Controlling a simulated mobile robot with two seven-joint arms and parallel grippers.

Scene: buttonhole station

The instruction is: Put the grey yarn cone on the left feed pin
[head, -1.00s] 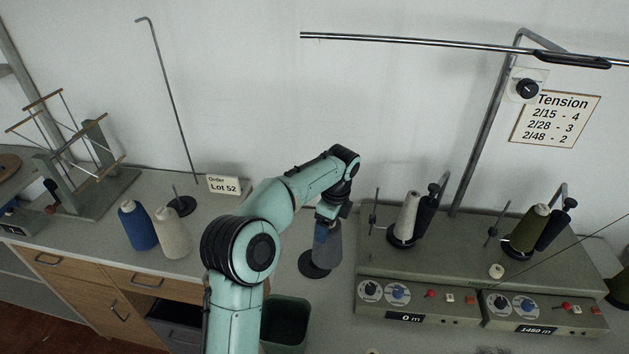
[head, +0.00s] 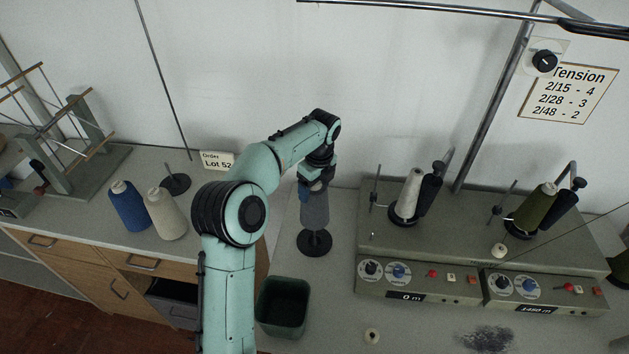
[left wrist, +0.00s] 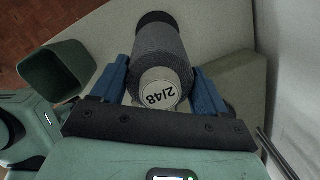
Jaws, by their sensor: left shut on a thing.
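The grey yarn cone (head: 315,208) is held upright in my left gripper (head: 314,185), above a round black pin base (head: 314,243) on the bench. A short dark stem shows between cone and base in the head view, so the cone looks raised. The left wrist view shows the cone (left wrist: 162,60) between the blue fingers of the left gripper (left wrist: 162,90), with "2/48" on its top and a dark disc beyond its far end. Another black base with an upright pin (head: 175,183) stands empty at the left. My right gripper is out of view.
A blue cone (head: 130,207) and a cream cone (head: 166,214) stand left of my arm. A green bin (head: 283,306) is in front. The winder (head: 480,235) at the right carries a white cone (head: 406,195) and an olive cone (head: 535,208). A tension card (head: 568,92) hangs above.

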